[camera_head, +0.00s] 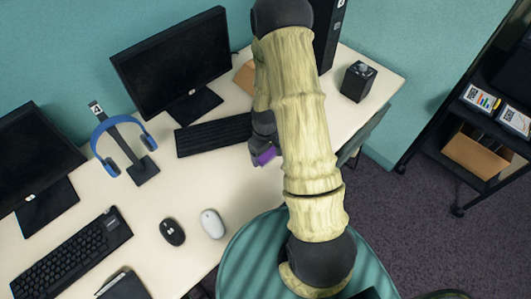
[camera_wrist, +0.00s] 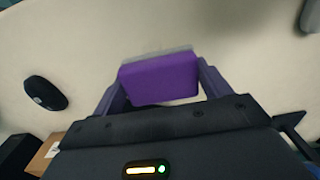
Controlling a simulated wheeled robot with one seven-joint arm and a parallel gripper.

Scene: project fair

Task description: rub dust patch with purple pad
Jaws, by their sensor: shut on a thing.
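The purple pad (camera_wrist: 160,78) is a small block with a thin grey layer along its far edge. My gripper (camera_wrist: 160,88) is shut on it, one purple finger at each side. In the head view the pad (camera_head: 264,157) shows beside my arm, over the white desk in front of the keyboard. I cannot tell whether the pad touches the desk. A faint grey smudge (camera_wrist: 238,14) at the top of the wrist view may be the dust patch. In the head view I make out no dust patch; my arm hides part of the desk.
On the desk (camera_head: 75,187) are monitors (camera_head: 172,62), a black keyboard (camera_head: 213,135), blue headphones (camera_head: 124,140) on a stand, a black mouse (camera_head: 172,231), a white mouse (camera_head: 212,223) and a black cube (camera_head: 358,80). The wrist view shows a dark rounded object (camera_wrist: 45,93) at left.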

